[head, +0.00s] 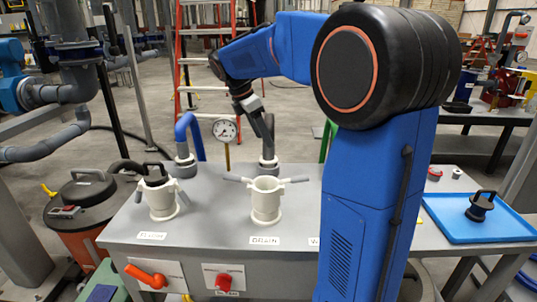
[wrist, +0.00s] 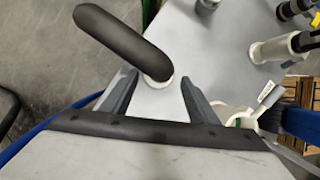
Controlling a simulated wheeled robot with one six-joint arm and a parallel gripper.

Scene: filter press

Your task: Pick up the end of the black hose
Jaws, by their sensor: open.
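A thick black hose (wrist: 125,42) crosses the upper left of the wrist view. Its near end sits at a small pale ring, between the fingertips of my gripper (wrist: 159,82). The fingers are apart, one on each side of this end, and I see no contact. How far the hose lies from the fingers in depth is hard to tell.
The grey bench (head: 215,222) carries a white port (head: 266,200), another with a black cap (head: 157,190), a pressure gauge (head: 225,129) and a blue pipe (head: 188,133). An orange vacuum (head: 82,215) stands at the left. A blue tray (head: 490,232) holds a black fitting (head: 481,206).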

